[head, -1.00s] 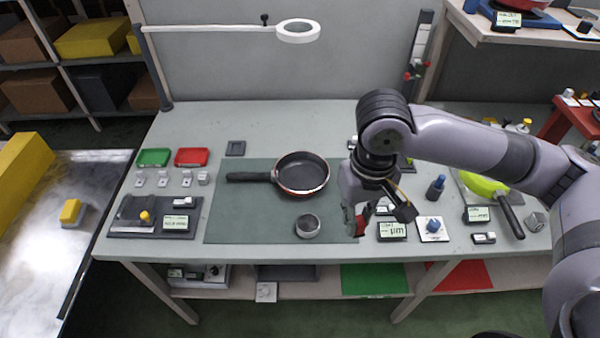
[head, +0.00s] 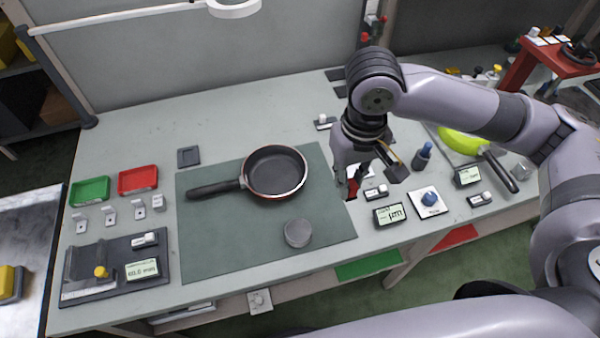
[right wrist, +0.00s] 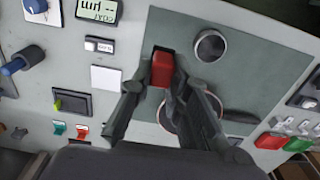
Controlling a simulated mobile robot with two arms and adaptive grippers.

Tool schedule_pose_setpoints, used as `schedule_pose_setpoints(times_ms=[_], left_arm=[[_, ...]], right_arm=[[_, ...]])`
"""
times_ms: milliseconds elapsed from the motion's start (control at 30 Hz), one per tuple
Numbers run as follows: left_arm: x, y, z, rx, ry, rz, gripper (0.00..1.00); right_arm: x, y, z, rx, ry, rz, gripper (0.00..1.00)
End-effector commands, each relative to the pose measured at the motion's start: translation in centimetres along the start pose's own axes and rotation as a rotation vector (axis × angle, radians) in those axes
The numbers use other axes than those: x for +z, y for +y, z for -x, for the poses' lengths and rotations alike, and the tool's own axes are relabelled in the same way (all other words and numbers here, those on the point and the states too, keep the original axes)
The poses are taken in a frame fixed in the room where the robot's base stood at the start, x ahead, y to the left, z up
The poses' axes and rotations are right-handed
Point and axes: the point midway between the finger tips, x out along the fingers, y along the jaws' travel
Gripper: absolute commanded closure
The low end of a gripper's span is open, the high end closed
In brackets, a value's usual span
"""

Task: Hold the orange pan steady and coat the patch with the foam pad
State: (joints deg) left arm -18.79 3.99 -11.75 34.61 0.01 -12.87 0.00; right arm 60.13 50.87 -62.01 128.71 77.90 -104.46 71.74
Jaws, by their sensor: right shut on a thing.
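The pan (head: 275,172) lies on a dark green mat (head: 215,255), its interior dark and its rim reddish-orange, with the black handle (head: 213,190) pointing left. In the right wrist view it is mostly hidden behind the fingers. My right gripper (head: 351,186) is at the mat's right edge, apart from the pan, and points down. It is shut on a small red block (right wrist: 162,68), seen between the fingertips in the right wrist view. I cannot tell whether this is the foam pad. A coated patch cannot be made out in the pan. My left gripper is not in view.
A round grey container (head: 298,233) stands on the mat in front of the pan. A display box (head: 389,215), a blue knob on a white plate (head: 429,199) and a yellow-green pan (head: 462,140) are right. Red (head: 138,180) and green trays (head: 89,191) are left. The back is largely clear.

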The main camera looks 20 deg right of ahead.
Motion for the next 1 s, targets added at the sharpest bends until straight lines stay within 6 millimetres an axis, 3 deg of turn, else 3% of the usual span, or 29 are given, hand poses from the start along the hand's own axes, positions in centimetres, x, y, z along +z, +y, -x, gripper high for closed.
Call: schedule_pose_setpoints(times_ms=[167, 333, 500, 700, 1000], left_arm=[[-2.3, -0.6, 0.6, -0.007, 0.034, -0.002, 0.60], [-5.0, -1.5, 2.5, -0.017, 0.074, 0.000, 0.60], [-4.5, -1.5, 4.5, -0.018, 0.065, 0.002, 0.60], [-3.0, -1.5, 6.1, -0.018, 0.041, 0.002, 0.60], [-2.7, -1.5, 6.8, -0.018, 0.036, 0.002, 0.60]], right_arm=[[-1.2, -0.8, 0.2, -0.002, 0.000, -0.002, 1.00], [-5.4, -3.5, 0.4, -0.002, 0.000, -0.011, 1.00], [-10.4, -6.8, -0.2, -0.001, 0.001, -0.015, 1.00], [-14.5, -9.8, -1.2, 0.000, 0.001, -0.009, 1.00], [-16.7, -11.3, -2.0, 0.000, 0.003, 0.000, 1.00]])
